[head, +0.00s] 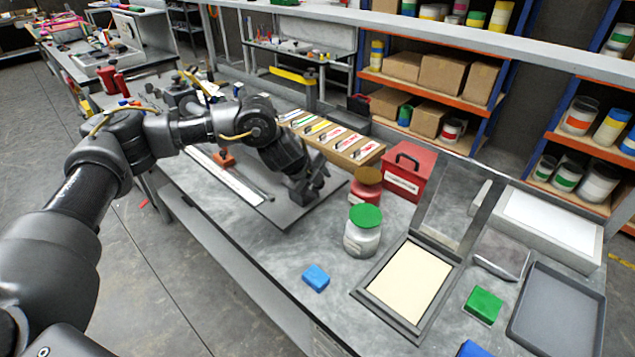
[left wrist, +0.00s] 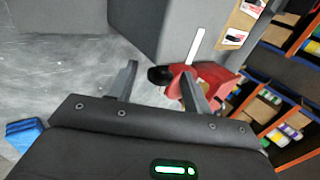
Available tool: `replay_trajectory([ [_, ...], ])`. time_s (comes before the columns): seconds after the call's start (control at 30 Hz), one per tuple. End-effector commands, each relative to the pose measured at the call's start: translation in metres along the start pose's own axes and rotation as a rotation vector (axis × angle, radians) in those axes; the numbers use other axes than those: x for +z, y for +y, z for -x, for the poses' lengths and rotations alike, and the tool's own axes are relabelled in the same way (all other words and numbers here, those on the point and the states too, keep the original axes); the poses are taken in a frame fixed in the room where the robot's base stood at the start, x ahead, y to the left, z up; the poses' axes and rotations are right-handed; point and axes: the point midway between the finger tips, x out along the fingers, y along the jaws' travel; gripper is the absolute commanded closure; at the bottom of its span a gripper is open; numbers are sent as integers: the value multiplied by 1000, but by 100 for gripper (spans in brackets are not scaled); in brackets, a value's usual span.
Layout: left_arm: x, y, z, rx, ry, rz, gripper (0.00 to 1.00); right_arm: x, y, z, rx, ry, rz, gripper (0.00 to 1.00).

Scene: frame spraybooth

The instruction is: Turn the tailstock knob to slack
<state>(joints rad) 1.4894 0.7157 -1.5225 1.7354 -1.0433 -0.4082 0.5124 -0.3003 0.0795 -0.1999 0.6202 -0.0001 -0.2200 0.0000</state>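In the head view my left gripper (head: 308,188) is low over the right end of the dark plate (head: 275,212) and hides the knob. My right gripper is not in view.
A white strip (head: 228,178) and an orange block (head: 225,158) are left of the gripper. A labelled rack (head: 340,145) and a red box (head: 405,172) stand behind. A green-lidded jar (head: 363,235), a blue block (head: 316,278) and a framed panel (head: 410,282) lie right.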

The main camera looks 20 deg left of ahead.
Motion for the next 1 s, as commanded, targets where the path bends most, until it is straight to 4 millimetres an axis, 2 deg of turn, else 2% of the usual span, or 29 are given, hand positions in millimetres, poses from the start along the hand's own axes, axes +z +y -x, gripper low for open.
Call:
replay_trajectory([
  [0.23,0,0,1,0,1,-1,51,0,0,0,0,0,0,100],
  [0.37,0,0,11,-1,2,-2,51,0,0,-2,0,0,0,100],
  [0.7,0,0,75,-4,0,-2,51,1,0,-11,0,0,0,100],
  [0.9,0,0,101,-2,1,-1,51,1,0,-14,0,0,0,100],
  [1.0,0,0,106,0,0,0,51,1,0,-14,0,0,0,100],
])
